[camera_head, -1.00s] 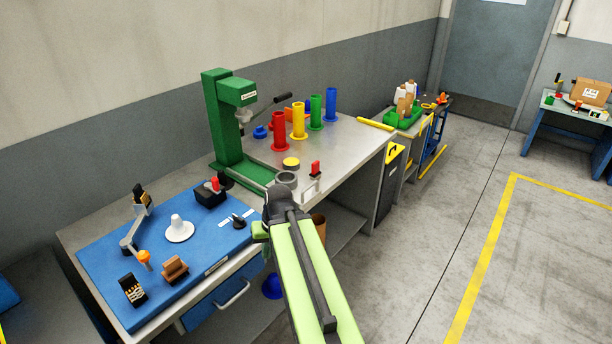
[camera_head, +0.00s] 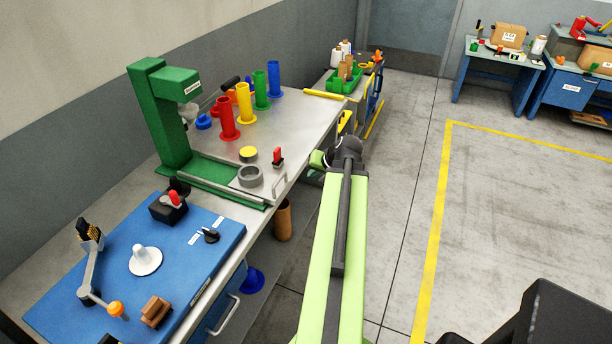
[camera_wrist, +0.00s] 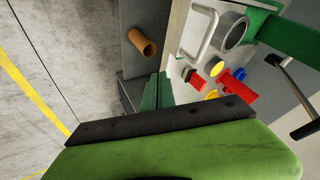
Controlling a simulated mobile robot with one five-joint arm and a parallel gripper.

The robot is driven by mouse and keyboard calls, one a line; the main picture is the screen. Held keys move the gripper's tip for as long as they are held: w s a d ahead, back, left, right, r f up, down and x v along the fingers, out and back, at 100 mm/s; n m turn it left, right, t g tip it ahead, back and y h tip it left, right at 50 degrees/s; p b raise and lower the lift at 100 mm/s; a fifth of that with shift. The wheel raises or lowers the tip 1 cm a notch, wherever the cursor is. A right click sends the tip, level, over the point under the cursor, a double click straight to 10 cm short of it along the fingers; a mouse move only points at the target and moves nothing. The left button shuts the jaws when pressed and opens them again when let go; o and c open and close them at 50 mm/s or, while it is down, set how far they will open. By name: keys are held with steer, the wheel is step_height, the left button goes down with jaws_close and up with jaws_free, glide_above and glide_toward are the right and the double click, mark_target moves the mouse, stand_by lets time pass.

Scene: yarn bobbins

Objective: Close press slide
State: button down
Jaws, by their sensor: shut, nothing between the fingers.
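The green press (camera_head: 160,115) stands on the metal bench. Its slide (camera_head: 225,180) sticks out from the green base toward the bench's front edge, with a grey ring (camera_head: 250,176) on it and a metal handle (camera_head: 279,186) at its outer end. The wrist view shows the handle (camera_wrist: 198,35) and ring (camera_wrist: 233,32) near the top. My gripper (camera_wrist: 157,90) is shut and empty, with its green fingers together in the wrist view. It is apart from the handle, to its right in the head view, where my arm mostly hides it.
Red, yellow, green and blue bobbins (camera_head: 245,105) stand behind the slide. A red-topped clamp (camera_head: 277,156) is beside the handle. A brown tube (camera_head: 283,220) stands below the bench. The floor to the right is open.

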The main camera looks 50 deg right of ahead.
steer(key=w+a+f+b, duration=0.1)
steer(key=w+f+b, duration=0.3)
steer(key=w, duration=0.4)
steer(key=shift+f, duration=0.9)
steer(key=shift+w+d, duration=0.2)
steer(key=shift+w, duration=0.05)
